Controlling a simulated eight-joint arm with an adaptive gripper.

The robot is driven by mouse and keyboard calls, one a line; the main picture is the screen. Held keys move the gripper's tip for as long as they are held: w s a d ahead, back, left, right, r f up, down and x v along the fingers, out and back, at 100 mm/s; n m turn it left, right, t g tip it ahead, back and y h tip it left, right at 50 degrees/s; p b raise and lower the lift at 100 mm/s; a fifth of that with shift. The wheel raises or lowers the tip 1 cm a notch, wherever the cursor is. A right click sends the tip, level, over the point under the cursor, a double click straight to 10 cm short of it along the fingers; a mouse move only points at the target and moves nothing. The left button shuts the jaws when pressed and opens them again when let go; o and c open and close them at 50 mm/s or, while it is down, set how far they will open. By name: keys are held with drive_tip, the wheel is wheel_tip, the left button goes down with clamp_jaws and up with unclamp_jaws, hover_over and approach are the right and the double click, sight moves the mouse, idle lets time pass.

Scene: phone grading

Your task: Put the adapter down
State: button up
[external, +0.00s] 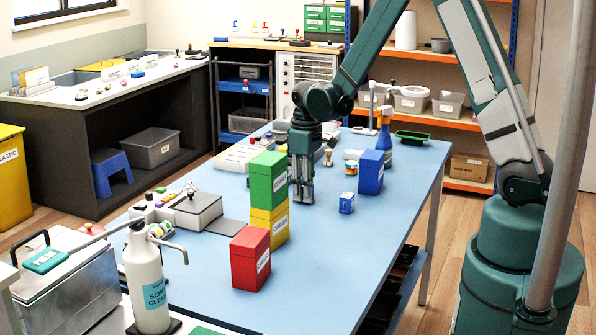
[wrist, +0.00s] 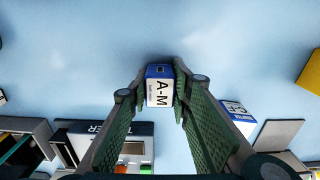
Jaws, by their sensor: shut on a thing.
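The adapter (wrist: 160,87) is a small blue and white block with "A-M" on its white face. In the wrist view my gripper (wrist: 160,90) is shut on it, with a green-padded finger against each side. In the external view my gripper (external: 302,200) points straight down, its fingertips low over the blue table (external: 330,255), just right of the green and yellow boxes. I cannot make out the adapter there, nor tell whether it touches the table. Another blue and white block (wrist: 238,118), marked "C-F", lies right of the gripper in the wrist view.
A green box (external: 267,178) sits on a yellow box (external: 268,225), with a red box (external: 250,258) nearer. A small blue block (external: 347,203) and a taller blue box (external: 371,172) stand to the right. The table's near right part is clear.

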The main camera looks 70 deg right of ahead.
drive_tip(key=o, duration=0.8)
drive_tip(key=shift+r, duration=0.2)
drive_tip(key=shift+r+p, duration=0.95)
drive_tip(key=shift+r, duration=5)
